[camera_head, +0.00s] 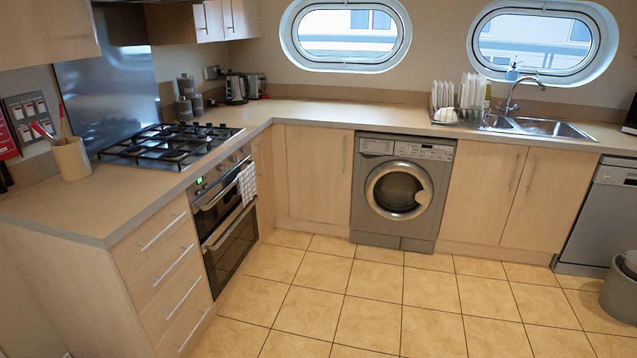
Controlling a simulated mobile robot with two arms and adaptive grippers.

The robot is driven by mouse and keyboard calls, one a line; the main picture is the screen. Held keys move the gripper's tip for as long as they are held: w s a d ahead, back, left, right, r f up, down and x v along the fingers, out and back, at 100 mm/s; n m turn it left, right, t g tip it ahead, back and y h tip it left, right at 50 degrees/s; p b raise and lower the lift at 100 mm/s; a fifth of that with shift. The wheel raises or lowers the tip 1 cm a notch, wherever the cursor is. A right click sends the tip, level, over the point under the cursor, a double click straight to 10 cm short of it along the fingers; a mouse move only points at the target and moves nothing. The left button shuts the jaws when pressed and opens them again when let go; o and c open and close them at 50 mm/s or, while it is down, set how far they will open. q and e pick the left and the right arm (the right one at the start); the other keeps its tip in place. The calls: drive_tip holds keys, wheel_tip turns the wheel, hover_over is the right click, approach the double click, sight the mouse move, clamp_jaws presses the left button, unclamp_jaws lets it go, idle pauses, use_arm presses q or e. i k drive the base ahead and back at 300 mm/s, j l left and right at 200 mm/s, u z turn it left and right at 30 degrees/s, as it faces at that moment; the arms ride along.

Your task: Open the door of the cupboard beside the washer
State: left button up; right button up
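The silver washer (394,195) stands under the counter at the back, with its round door shut. To its left is a cupboard with a pale wood door (313,180), shut, with a thin vertical handle (344,154) near its right edge, close to the washer. To the washer's right are two more pale cupboard doors, a left one (482,190) and a right one (548,200), both shut. Their vertical handles (516,171) are near the seam between them. Neither of my grippers is in view.
The tiled floor (370,300) before the washer is clear. An oven (228,225) with a towel and a drawer unit (165,270) line the left side. A dishwasher (600,215) and a grey bin (620,290) stand at the right.

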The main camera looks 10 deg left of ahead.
sight(320, 159)
drive_tip(key=i+j, duration=0.1)
drive_tip(key=i, duration=0.9)
